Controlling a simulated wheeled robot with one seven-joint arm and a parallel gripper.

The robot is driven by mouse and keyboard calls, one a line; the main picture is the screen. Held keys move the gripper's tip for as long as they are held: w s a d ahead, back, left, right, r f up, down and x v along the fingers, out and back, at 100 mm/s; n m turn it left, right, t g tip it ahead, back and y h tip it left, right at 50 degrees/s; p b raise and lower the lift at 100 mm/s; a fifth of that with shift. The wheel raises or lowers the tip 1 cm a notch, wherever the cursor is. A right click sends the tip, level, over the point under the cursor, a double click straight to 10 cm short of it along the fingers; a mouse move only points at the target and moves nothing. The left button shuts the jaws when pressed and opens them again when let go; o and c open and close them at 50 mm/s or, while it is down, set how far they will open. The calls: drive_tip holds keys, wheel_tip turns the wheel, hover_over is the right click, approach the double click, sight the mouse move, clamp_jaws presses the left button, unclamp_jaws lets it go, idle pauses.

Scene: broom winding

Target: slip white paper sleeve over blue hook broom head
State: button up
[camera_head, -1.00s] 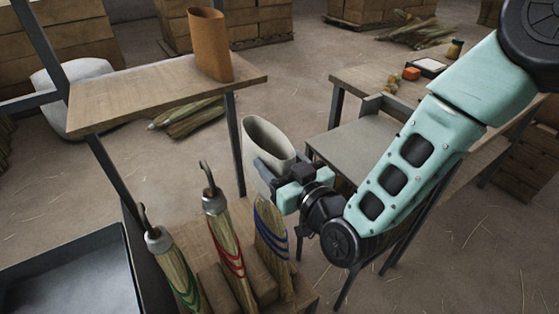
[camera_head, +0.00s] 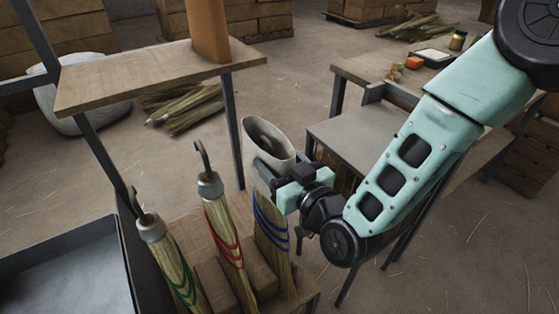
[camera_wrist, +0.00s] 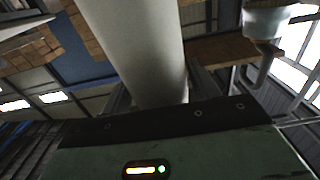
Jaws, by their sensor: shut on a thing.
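The white paper sleeve (camera_head: 256,170) stands upright with its oval mouth up, directly above the broom with blue bands (camera_head: 270,222). My gripper (camera_head: 286,184) is shut on the sleeve's right side. A grey curved shape, apparently the blue broom's hook (camera_head: 267,138), shows inside the mouth. The sleeve's lower end meets or overlaps the top of the blue broom, whose head is hidden; the blue bands show below it. In the wrist view the sleeve (camera_wrist: 138,50) rises as a pale column from my gripper.
Brooms with red bands (camera_head: 222,230) and green bands (camera_head: 168,255) stand to the left, hooks up, in a wooden rack (camera_head: 262,275). A brown sleeve (camera_head: 208,30) stands on the wooden shelf (camera_head: 150,75). A dark tray (camera_head: 70,270) is at lower left; a grey-topped table (camera_head: 355,140) is behind my arm.

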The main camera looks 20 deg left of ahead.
drive_tip(key=shift+f+b, duration=0.65)
drive_tip(key=shift+f, duration=0.2)
drive_tip(key=b, duration=1.2)
hover_over(284, 241)
drive_tip(key=x, duration=0.2)
drive_tip(key=shift+a+f, duration=0.1)
drive_tip(key=shift+f, duration=6.4)
drive_tip(key=shift+f+b, duration=4.25)
drive_tip(key=shift+f, duration=1.1)
drive_tip(key=shift+f+b, duration=0.65)
drive_tip(key=shift+f, duration=0.15)
drive_tip(key=o, duration=1)
